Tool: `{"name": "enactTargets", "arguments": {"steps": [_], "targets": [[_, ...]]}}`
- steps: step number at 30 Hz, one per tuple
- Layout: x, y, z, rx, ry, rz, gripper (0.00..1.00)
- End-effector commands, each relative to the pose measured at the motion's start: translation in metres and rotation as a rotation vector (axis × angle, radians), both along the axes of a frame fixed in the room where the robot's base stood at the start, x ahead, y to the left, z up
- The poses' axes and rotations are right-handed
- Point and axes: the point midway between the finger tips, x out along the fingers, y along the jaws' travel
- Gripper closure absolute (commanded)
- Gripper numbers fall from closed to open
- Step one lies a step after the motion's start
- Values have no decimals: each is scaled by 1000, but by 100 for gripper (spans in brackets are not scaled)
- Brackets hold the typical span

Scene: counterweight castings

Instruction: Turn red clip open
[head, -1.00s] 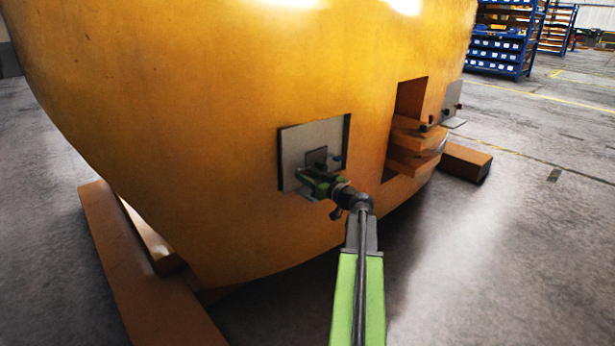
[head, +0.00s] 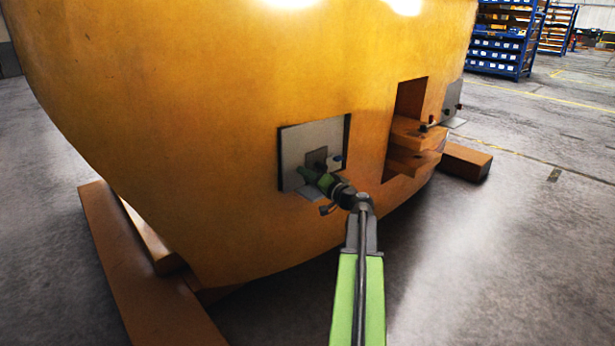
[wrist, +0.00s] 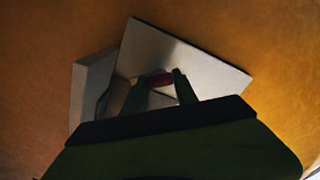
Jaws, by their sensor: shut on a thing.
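Only a small part of the clip shows; the fingers cover the rest. Behind it is a grey metal plate (wrist: 185,55) set on the yellow casting, tilted in the wrist view. In the head view the grey plate (head: 300,143) sits in the casting's side, and my gripper (head: 308,174) is against its lower middle. The clip is hidden there behind my gripper.
The large yellow casting (head: 200,110) fills the left and middle. To its right are a square opening with orange blocks (head: 412,140) and another grey plate (head: 452,100). An orange beam (head: 145,265) lies at lower left.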

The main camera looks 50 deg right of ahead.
Motion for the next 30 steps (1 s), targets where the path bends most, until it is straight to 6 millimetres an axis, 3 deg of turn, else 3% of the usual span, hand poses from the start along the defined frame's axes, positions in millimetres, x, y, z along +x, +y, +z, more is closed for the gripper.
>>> {"name": "enactTargets", "arguments": {"steps": [15,30], "targets": [[-1,0,0,447,-32,0,100],[-1,0,-1,643,-46,0,100]]}}
